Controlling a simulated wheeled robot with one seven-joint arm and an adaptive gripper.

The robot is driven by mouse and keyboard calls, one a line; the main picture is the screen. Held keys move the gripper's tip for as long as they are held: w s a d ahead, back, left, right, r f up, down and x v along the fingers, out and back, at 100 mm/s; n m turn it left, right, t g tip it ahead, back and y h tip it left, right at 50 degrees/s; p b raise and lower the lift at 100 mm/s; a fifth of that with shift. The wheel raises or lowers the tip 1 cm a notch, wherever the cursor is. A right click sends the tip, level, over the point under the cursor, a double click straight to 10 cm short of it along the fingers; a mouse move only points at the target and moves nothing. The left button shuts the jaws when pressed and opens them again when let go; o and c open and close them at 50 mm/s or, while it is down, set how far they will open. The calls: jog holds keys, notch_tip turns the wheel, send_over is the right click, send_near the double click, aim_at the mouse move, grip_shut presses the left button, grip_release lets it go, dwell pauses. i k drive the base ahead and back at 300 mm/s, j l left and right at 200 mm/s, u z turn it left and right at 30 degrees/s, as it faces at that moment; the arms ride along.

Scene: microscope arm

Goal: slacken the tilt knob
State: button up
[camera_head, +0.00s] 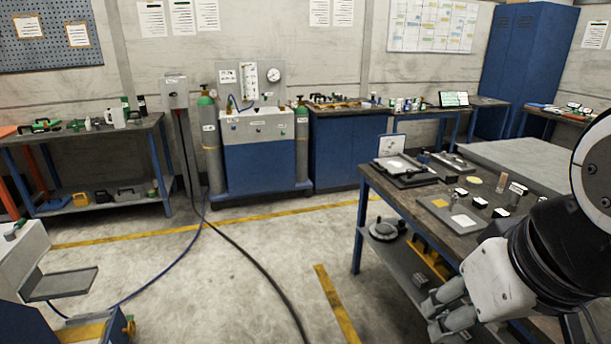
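My gripper (447,308) is at the lower right, in front of the near edge of the workbench. Its grey fingers point left and down. They appear close together, but the gap between them is not clear from this angle, and I see nothing held. I cannot make out a microscope arm or a tilt knob for certain. Small dark and white parts on the workbench are too small to name, and my arm hides the bench's right side.
The workbench (408,206) at right has a lower shelf holding a round dark part (383,231). At lower left stands equipment with a small brass-coloured knob (129,325). A blue gas cabinet (250,172) stands at the back. Hoses cross the open floor (270,245).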

aim_at(410, 173)
jog(key=i+z, duration=0.3)
jog(key=i, duration=0.15)
jog(key=i+j+z, duration=0.15)
jog(key=i+z, duration=0.15)
jog(key=i, duration=0.15)
jog(key=i+j, duration=0.25)
jog(key=i, duration=0.25)
jog(key=i+j, duration=0.2)
jog(key=i, duration=0.25)
jog(key=i+j, duration=0.25)
jog(key=i, duration=0.25)
jog(key=i+j+z, duration=0.1)
jog(key=i, duration=0.4)
jog(key=j, duration=0.1)
